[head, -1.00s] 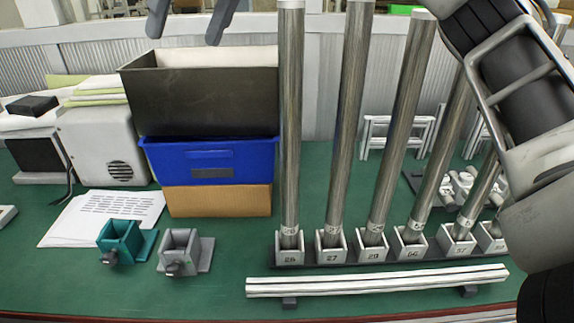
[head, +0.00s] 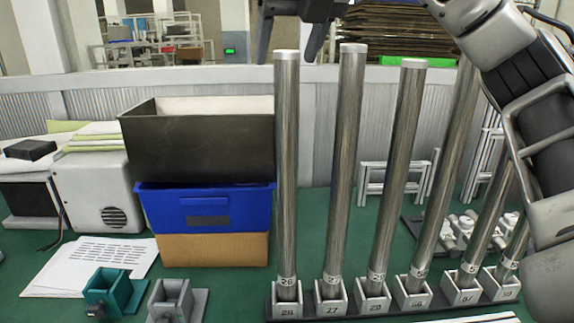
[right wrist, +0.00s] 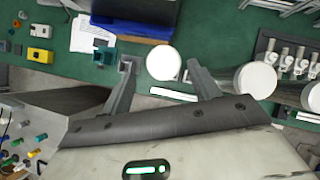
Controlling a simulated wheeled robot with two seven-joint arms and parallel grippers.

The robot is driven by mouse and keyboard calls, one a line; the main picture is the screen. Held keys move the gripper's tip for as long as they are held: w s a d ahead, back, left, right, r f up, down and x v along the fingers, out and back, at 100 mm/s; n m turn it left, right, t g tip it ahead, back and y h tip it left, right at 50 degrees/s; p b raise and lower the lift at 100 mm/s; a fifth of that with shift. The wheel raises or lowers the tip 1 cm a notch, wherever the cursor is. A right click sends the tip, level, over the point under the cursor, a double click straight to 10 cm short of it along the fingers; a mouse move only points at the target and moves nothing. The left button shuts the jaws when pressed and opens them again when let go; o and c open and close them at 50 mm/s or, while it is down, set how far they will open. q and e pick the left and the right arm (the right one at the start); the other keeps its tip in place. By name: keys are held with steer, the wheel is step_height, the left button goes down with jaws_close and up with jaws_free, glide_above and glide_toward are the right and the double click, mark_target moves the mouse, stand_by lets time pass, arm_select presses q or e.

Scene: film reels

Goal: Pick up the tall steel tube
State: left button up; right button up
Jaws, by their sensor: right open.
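Several tall steel tubes stand in a row, each in a numbered square socket. The leftmost tube (head: 287,170) is upright in its socket at the left end, with a pale cap. My right gripper (head: 288,45) is open and empty at this tube's top, one finger to each side in the head view. In the right wrist view the tube's round white cap (right wrist: 163,63) shows between the open fingertips (right wrist: 160,64). I cannot tell how far the fingers are above or around the cap. My left gripper is out of view.
A second tube (head: 344,170) stands close to the right. Left of the row is a stack with a black bin (head: 200,145), blue bin (head: 205,210) and cardboard box (head: 205,248). Teal (head: 113,290) and grey (head: 175,300) small holders stand on the green table in front.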

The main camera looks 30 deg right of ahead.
mark_target(284, 74)
steer(key=x, duration=0.2)
steer(key=d+p+x, duration=0.1)
steer(key=x, duration=0.1)
steer(key=shift+w+f, duration=0.25)
steer(key=shift+f, duration=0.05)
steer(key=shift+w+f, duration=0.25)
steer(key=shift+f, duration=0.15)
steer(key=shift+r, duration=0.1)
jaws_close()
